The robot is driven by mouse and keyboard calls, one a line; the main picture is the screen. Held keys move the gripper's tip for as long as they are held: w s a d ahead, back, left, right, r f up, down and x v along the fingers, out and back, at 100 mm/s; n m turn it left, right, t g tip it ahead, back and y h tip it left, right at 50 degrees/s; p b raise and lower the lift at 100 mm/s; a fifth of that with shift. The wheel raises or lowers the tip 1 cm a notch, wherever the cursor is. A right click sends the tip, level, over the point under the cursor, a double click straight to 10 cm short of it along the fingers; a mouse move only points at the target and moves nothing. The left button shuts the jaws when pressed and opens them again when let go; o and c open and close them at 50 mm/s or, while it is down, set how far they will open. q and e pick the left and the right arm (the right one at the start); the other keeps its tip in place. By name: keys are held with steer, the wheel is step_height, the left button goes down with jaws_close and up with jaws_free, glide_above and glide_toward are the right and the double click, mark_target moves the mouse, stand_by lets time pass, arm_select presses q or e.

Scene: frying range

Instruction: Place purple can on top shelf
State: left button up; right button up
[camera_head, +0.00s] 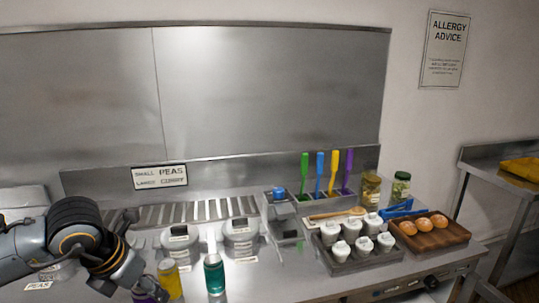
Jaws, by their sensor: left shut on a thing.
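The purple can (148,297) is at the bottom edge of the head view, lower left, mostly hidden by my gripper and cut off by the frame. My left gripper (137,284) comes in from the left and is shut on this can. I cannot tell whether the can still touches the counter. My right gripper is not in view. I cannot make out a top shelf in this view.
Lidded grey tubs (240,238) stand behind.

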arm_select(q)
steer(key=m, duration=0.2)
steer(key=m+h, duration=0.1)
steer(key=shift+s+d+f+g, duration=0.2)
steer(key=shift+s+f+g, duration=0.1)
steer(key=shift+s+g, duration=0.1)
steer(key=m, duration=0.1)
steer(key=m+g+h, duration=0.1)
steer(key=m, duration=0.1)
steer(key=s+m, duration=0.1)
steer(key=m, duration=0.1)
steer(key=shift+d+f, duration=0.35)
steer(key=s+d+f+m+g+y, duration=0.1)
steer(key=s+f+m+g, duration=0.2)
steer(key=m, duration=0.9)
steer(key=s+d+f+m+g+y, duration=0.2)
steer(key=s+f+m+g, duration=0.2)
steer(key=s+m, duration=0.3)
steer(key=m, duration=0.5)
steer(key=shift+s+d+f+y, duration=0.15)
steer(key=shift+d+f+y, duration=0.1)
steer(key=shift+f+y, duration=0.1)
steer(key=shift+a, duration=0.1)
